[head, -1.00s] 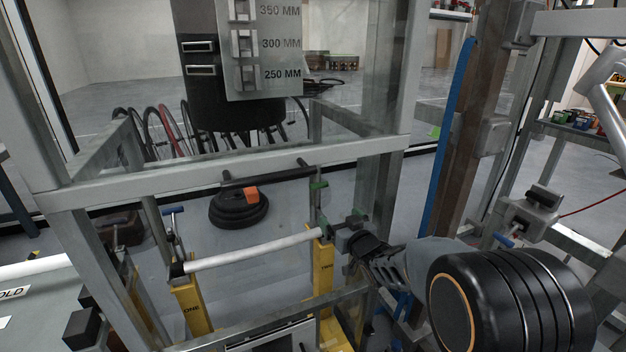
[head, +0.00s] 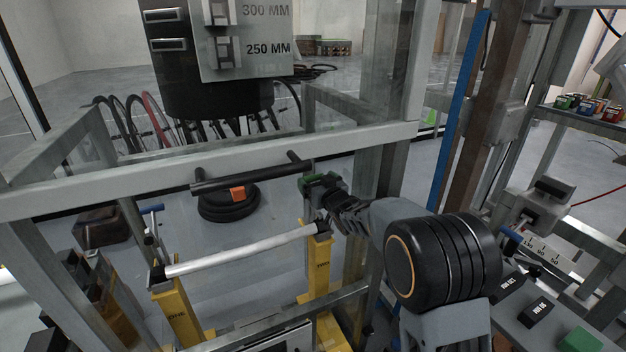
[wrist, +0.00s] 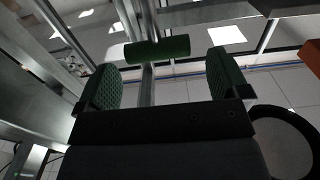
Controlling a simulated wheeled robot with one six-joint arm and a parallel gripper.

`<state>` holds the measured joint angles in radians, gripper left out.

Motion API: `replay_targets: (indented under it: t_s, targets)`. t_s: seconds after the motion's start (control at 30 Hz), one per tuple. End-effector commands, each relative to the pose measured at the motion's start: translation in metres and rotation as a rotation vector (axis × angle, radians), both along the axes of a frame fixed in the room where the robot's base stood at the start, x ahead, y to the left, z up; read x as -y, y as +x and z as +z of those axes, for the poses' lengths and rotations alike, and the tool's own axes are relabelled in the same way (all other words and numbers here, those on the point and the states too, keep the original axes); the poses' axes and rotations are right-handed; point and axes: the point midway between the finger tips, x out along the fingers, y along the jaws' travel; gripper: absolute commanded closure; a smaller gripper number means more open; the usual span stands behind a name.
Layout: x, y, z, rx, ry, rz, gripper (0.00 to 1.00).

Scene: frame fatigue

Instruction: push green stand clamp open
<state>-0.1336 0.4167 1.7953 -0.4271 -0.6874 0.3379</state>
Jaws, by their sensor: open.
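The green clamp handle (wrist: 160,47) is a short green cylinder in the wrist view. It lies crosswise just ahead of my fingertips, between their lines, and looks untouched. My gripper (wrist: 163,64) is open, with a green padded finger on each side and nothing between them. In the head view, my gripper (head: 326,186) is above the top of the right yellow stand (head: 319,262). Green parts there overlap, so the handle and my finger pads are hard to separate. My wrist hides part of the clamp. A white tube (head: 240,252) rests across both stands.
The left yellow stand (head: 183,312) has a blue handle (head: 152,209). A grey crossbar (head: 215,158) with a black bar (head: 250,178) runs behind my gripper. A grey post (head: 385,110) stands close on the right.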

Motion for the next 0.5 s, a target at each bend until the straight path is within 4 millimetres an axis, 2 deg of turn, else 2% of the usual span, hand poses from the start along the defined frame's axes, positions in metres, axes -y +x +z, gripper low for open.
replay_targets:
  t_s: [0.2, 0.5]
  targets:
    - [-0.008, 0.024, -0.001, -0.001, 0.000, -0.002, 0.06]
    - [-0.011, 0.033, 0.000, -0.001, 0.000, -0.004, 0.06]
